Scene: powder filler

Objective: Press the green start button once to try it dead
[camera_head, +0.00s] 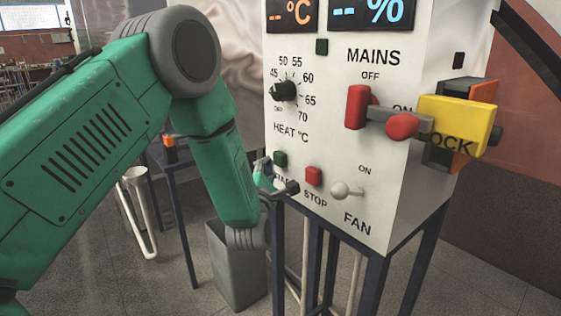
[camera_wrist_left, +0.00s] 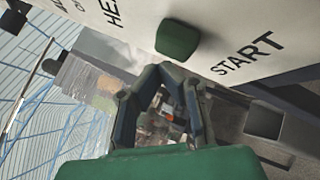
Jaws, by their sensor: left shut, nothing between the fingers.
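The green start button (camera_head: 280,159) is on the front of the white control panel (camera_head: 330,140), left of the red stop button (camera_head: 313,176). It shows large in the left wrist view as a dark green block (camera_wrist_left: 177,40) beside the word START. My left gripper (camera_head: 262,168) is at the panel's lower left edge, close to the button, and hides part of the START label. In the wrist view its fingers (camera_wrist_left: 166,72) are shut and empty, with the tips just below the button. I cannot tell whether they touch it. My right gripper is not in view.
A red mains lever (camera_head: 357,107) and a yellow lock block (camera_head: 455,125) stick out at the right. A heat dial (camera_head: 284,91) and fan switch (camera_head: 345,190) are on the panel. The displays show dashes. A grey bin (camera_head: 235,270) stands on the floor below.

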